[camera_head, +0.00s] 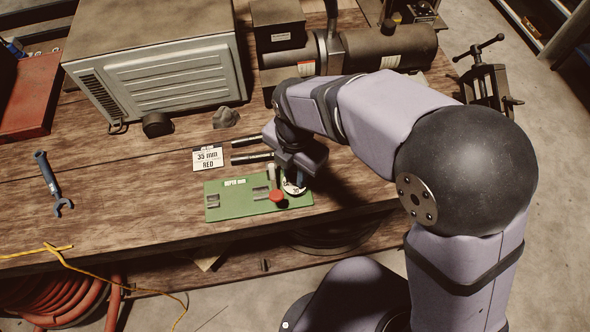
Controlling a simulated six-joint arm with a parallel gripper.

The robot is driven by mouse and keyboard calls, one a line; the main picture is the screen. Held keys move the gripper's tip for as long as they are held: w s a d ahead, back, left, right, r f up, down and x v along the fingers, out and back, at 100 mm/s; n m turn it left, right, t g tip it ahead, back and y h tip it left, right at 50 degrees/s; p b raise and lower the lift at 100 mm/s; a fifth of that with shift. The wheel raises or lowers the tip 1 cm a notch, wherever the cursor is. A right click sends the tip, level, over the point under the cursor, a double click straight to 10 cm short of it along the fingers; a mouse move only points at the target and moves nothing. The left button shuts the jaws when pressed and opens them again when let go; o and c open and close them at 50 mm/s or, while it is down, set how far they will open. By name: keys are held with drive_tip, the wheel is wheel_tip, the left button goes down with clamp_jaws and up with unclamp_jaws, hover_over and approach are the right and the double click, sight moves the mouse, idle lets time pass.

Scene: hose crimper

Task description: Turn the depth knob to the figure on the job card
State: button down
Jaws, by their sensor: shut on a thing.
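The job card (208,158) lies on the wooden bench and reads "35 mm RED". In front of it is a green panel (235,208) with small dark windows and a red round-topped part (277,196). A white dial with dark marks (295,189) sits at the panel's right end, partly covered from above by my gripper (292,178). My gripper points down and is shut on the depth knob at this dial. The knob itself is hidden by the gripper, and the dial's setting cannot be read.
Two dark rods (252,158) lie between the card and my gripper. A grey vented box (155,70) and a dark cylindrical machine (370,48) stand behind. A vise (485,80) is at the right. A blue-handled wrench (49,178) lies left, with bare bench around it.

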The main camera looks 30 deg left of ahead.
sight(295, 177)
drive_tip(key=shift+r+n, duration=0.1)
drive_tip(key=shift+n, duration=0.2)
drive_tip(key=c, duration=1.5)
unclamp_jaws()
drive_tip(key=shift+c, duration=0.2)
drive_tip(key=shift+r+b, duration=1.15)
drive_tip(key=shift+r, duration=2.5)
